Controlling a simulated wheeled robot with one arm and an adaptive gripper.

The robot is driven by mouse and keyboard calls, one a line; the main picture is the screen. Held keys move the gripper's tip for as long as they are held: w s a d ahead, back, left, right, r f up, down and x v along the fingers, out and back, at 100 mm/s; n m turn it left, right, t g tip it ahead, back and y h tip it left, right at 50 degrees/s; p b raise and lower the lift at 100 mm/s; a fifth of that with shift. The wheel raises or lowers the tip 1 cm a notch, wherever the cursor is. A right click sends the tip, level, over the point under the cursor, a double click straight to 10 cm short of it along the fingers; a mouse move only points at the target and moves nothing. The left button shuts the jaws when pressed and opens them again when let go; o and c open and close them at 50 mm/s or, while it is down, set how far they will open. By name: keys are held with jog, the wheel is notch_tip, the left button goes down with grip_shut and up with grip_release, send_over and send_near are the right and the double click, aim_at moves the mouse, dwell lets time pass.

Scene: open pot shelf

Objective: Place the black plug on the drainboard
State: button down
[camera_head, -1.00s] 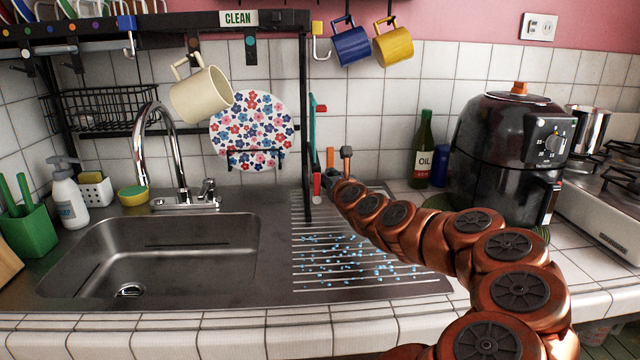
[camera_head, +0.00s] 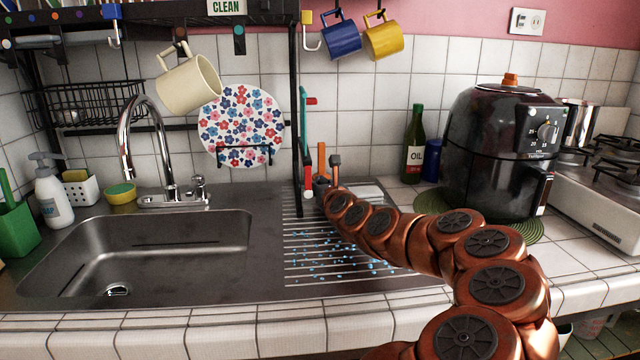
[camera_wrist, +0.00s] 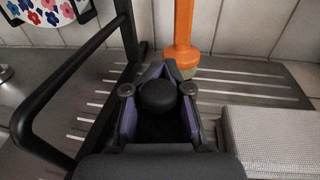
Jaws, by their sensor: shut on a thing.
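The black plug (camera_wrist: 158,95) is a round dark piece between the two fingers of my gripper (camera_wrist: 157,89) in the wrist view. My gripper is shut on it. The drainboard (camera_wrist: 250,88) is ribbed metal and shows beneath and behind the gripper. In the head view the drainboard (camera_head: 300,273) lies right of the sink, with blue drops on its ribs. My gripper (camera_head: 322,188) is over its back part there, mostly hidden by my arm. I cannot tell whether the plug touches the drainboard.
A brush with an orange handle (camera_wrist: 183,28) stands just beyond the gripper. A pale grey block (camera_wrist: 270,135) lies close to its right. A black rack post (camera_head: 296,120) rises at left. The sink basin (camera_head: 140,262) is left and empty. The drainboard's front is free of objects.

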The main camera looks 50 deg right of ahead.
jog(key=shift+f, duration=0.4)
jog(key=c, duration=1)
grip_release()
jog(key=shift+r, duration=0.15)
